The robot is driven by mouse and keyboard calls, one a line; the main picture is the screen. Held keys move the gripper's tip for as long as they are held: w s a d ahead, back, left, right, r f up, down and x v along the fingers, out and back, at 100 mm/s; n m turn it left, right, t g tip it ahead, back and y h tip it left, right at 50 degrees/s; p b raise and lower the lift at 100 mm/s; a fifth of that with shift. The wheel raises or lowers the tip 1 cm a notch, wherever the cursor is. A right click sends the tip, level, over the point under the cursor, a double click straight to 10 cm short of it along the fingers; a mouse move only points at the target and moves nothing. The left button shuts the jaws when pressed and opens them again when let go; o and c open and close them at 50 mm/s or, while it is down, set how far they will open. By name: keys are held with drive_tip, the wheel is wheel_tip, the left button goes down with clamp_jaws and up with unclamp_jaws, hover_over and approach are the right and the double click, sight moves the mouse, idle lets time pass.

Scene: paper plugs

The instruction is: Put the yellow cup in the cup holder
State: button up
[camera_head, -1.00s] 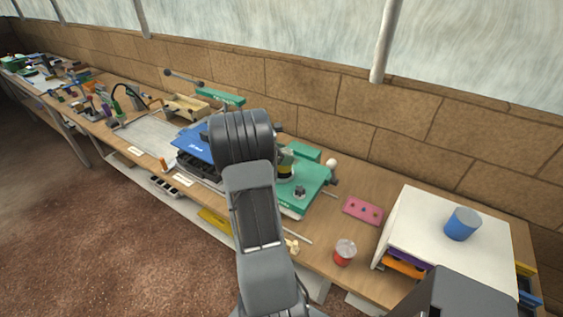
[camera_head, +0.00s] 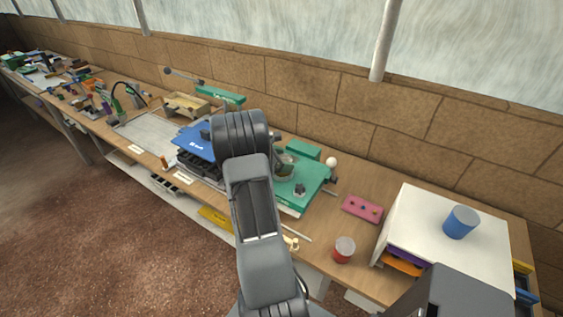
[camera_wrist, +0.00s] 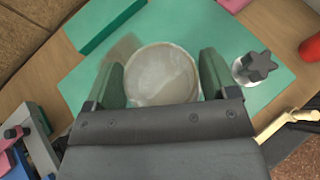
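In the wrist view, a round cup-like thing (camera_wrist: 163,74) with a grey, mottled inside and a pale rim lies between the two green fingers of my gripper (camera_wrist: 162,82). The fingers are apart, one on each side of it; I cannot tell whether they press on it. In the head view this thing (camera_head: 285,165) shows small and greyish beside my arm, over the green fixture (camera_head: 302,194). No clear yellow shows on it, so I cannot confirm that it is the yellow cup. The holder cannot be made out; my arm hides part of this spot.
A dark star-shaped knob (camera_wrist: 258,66) stands on the green plate beside the right finger. To the right are a pink block (camera_head: 362,209), a red cup (camera_head: 343,249) and a blue cup (camera_head: 460,222) on a white box (camera_head: 420,215). A blue device (camera_head: 196,143) is left of my arm.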

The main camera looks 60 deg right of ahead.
drive_tip(key=shift+o, duration=1)
drive_tip(key=shift+r, duration=0.25)
drive_tip(key=w+a+r+m+t+y, duration=0.1)
drive_tip(key=w+a+r+m+t, duration=0.15)
drive_tip(key=a, duration=0.55)
drive_tip(key=w+a+r+m+t+y+b, duration=0.1)
drive_tip(key=a+r, duration=0.3)
drive_tip(key=a, duration=0.4)
drive_tip(key=w+a+r+m+t+y, duration=0.1)
drive_tip(key=w+a+r, duration=0.15)
drive_tip(key=a, duration=0.45)
drive_tip(key=s+a+r+m+t+y, duration=0.1)
drive_tip(key=s+a+m+t+y, duration=0.2)
drive_tip(key=a, duration=0.7)
drive_tip(key=s+a+r+m+t+y, duration=0.1)
drive_tip(key=s+a+m+t+y, duration=0.2)
drive_tip(key=a, duration=0.8)
drive_tip(key=shift+s+r+m+t+y, duration=0.2)
drive_tip(key=shift+s+m+t+y, duration=0.2)
drive_tip(key=shift+y, duration=0.2)
